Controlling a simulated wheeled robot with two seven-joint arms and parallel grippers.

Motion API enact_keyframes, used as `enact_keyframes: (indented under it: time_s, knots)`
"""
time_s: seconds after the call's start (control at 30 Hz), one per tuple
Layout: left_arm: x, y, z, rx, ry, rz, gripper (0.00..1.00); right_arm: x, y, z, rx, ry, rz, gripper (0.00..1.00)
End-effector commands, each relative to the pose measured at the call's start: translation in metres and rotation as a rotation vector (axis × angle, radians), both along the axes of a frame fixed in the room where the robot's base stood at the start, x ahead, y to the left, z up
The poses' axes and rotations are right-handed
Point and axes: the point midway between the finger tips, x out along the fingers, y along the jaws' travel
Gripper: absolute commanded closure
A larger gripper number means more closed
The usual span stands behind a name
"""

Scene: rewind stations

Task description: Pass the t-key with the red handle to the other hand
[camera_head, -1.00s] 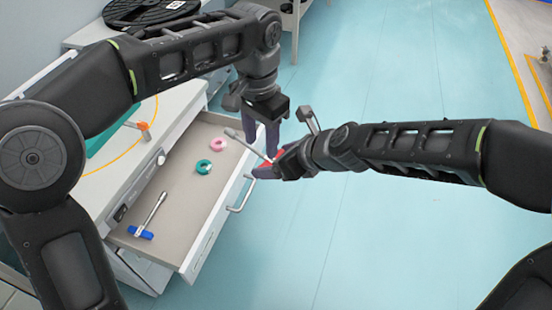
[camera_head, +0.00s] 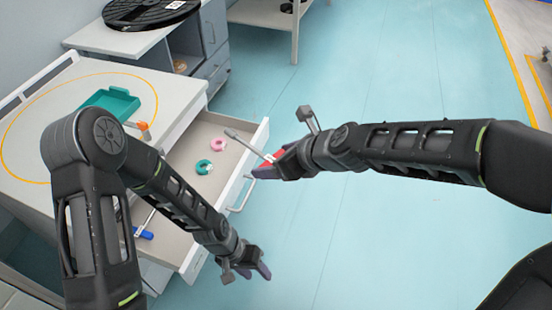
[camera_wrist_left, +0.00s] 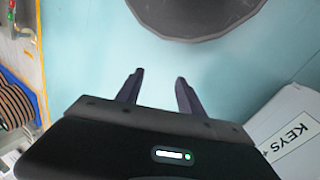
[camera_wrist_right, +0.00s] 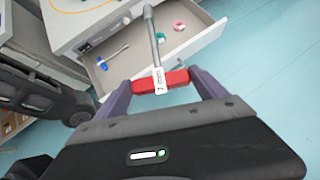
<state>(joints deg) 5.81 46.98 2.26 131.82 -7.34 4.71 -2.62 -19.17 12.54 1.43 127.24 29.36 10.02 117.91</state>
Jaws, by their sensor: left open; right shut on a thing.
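The t-key with the red handle is in my right gripper (camera_head: 262,166). Its grey shaft (camera_head: 243,141) points up and left, over the open drawer. In the right wrist view the red handle (camera_wrist_right: 178,80) lies crosswise between the shut fingers, with a white tag reading 7 mm at its middle. My left gripper (camera_head: 262,270) is well below the right one in the head view, apart from the t-key. The left wrist view shows its fingers (camera_wrist_left: 159,78) open and empty.
An open drawer (camera_head: 228,190) holds a pink ring (camera_head: 218,145), a green ring (camera_head: 204,167) and a blue-handled t-key (camera_head: 143,234), partly behind my left arm. A green tray (camera_head: 118,101) stands on the cabinet top. A KEYS label (camera_wrist_left: 290,138) shows in the left wrist view. Floor at right is clear.

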Motion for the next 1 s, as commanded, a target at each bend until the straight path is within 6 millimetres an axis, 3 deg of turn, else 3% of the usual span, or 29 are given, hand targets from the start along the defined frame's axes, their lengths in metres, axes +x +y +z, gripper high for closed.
enact_keyframes:
  time_s: [0.03,0.1,0.3,1.0]
  knots:
    - [-0.020,-0.003,-0.011,-0.008,0.008,0.063,0.55,0.000,0.000,0.001,0.001,-0.001,0.000,0.66]
    - [-0.036,-0.005,-0.021,-0.009,0.001,0.143,0.55,0.000,0.000,0.001,0.001,-0.001,0.000,0.66]
    - [-0.059,-0.002,-0.030,0.005,-0.017,0.259,0.55,0.000,0.000,0.001,0.001,-0.001,0.000,0.66]
    - [-0.058,-0.002,-0.031,0.007,-0.024,0.268,0.57,0.000,0.000,0.001,0.001,-0.001,0.000,0.66]
